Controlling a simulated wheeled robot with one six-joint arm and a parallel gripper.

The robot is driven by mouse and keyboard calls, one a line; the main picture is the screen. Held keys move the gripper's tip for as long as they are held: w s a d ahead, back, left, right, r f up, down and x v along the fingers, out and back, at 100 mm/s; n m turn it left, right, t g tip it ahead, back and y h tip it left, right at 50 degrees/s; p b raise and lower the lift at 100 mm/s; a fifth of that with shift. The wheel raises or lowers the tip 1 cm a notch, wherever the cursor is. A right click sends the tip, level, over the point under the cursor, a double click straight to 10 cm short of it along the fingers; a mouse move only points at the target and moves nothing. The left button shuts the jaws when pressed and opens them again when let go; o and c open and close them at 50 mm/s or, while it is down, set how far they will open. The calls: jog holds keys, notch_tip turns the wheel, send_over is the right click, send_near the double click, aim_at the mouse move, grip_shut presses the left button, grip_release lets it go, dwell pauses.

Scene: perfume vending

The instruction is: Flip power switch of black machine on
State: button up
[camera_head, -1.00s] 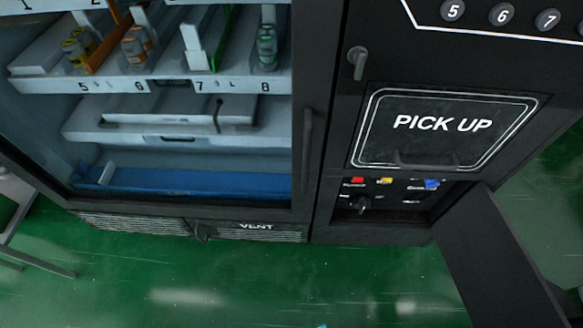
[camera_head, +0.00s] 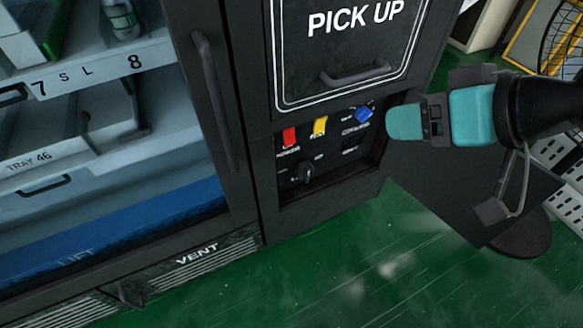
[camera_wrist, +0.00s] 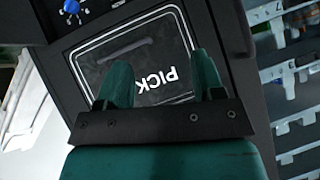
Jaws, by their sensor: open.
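The black vending machine (camera_head: 245,40) has an open control recess below its PICK UP hatch (camera_head: 355,75). In the head view the recess holds a red switch (camera_head: 289,138), a yellow switch (camera_head: 320,126), a blue knob (camera_head: 364,113) and a black rotary knob (camera_head: 305,172). Their small labels are too blurred to read. My teal gripper (camera_head: 405,122) is open and empty, just right of the recess near the blue knob. In the wrist view its fingers (camera_wrist: 162,75) are apart in front of the upside-down hatch, with the blue knob (camera_wrist: 71,7) at the top left.
The recess's dark door (camera_head: 430,195) hangs open below my gripper. A handled glass door (camera_head: 215,100) with shelves behind it is at left. A wire-mesh object (camera_head: 565,45) and a white perforated rack (camera_head: 565,205) stand at right. The green floor (camera_head: 330,270) in front is clear.

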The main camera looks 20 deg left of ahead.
jog(key=w+a+f+t+y+b, duration=0.1)
jog(key=w+a+f+t+b, duration=0.15)
jog(key=f+b, duration=0.55)
jog(key=w+a+f+t+y+b, duration=0.15)
jog(key=a+f+b, duration=0.3)
jog(key=f, duration=0.55)
jog(key=t+y, duration=0.2)
jog(key=t, duration=0.1)
send_near(290, 138)
jog(key=x, duration=0.7)
jog(key=shift+w+a+f, duration=0.1)
jog(key=shift+w+a, duration=0.35)
jog(key=shift+a, duration=0.05)
jog(key=shift+c, duration=0.3)
